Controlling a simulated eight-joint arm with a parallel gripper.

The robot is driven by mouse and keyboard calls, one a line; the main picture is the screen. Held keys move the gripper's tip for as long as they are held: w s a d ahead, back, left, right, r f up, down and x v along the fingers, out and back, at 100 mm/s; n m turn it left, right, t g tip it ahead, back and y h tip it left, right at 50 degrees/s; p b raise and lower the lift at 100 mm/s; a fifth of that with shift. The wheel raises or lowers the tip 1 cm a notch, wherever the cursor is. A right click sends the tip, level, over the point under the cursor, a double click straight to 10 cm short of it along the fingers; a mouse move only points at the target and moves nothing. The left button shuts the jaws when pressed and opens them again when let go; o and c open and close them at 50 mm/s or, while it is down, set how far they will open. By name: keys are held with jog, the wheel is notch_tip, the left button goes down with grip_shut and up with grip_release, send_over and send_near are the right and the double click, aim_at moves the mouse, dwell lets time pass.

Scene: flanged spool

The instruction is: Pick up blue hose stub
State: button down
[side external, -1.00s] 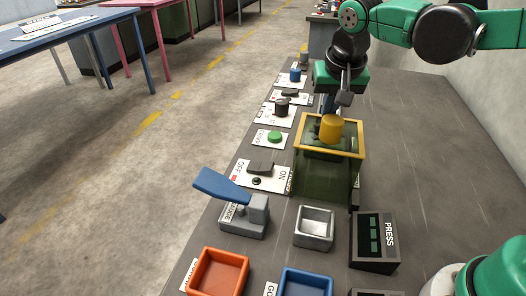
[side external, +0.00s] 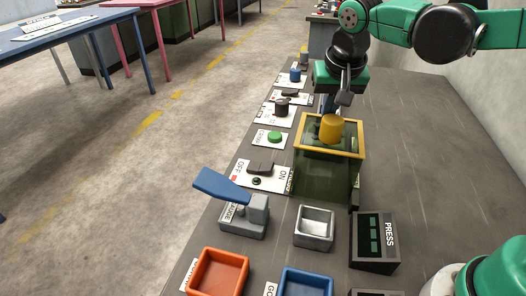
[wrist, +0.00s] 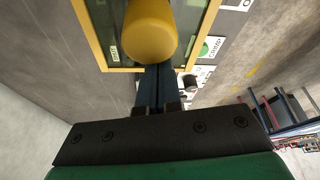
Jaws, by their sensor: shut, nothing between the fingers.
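I cannot make out a blue hose stub for certain in either view. A small blue cylinder (side external: 295,75) stands on a white plate at the far end of the bench; it looks like a knob. My gripper (side external: 344,98) points down above the far edge of a yellow-rimmed, see-through green box (side external: 357,153). Its fingers are shut and empty, as the wrist view also shows (wrist: 155,78). A yellow cylinder (side external: 331,128) rises at the box opening, close to the fingers; in the wrist view it (wrist: 149,30) covers part of the box.
A row of plates with a green button (side external: 274,137), black knob (side external: 282,107) and switches lines the bench's left edge. Nearer are a blue-handled lever (side external: 222,187), a grey tray (side external: 314,222), orange (side external: 243,262) and blue (side external: 330,279) bins, and a PRESS panel (side external: 376,265). The bench's right side is clear.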

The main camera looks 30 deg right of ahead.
jog(key=shift+c, duration=1.4)
grip_release()
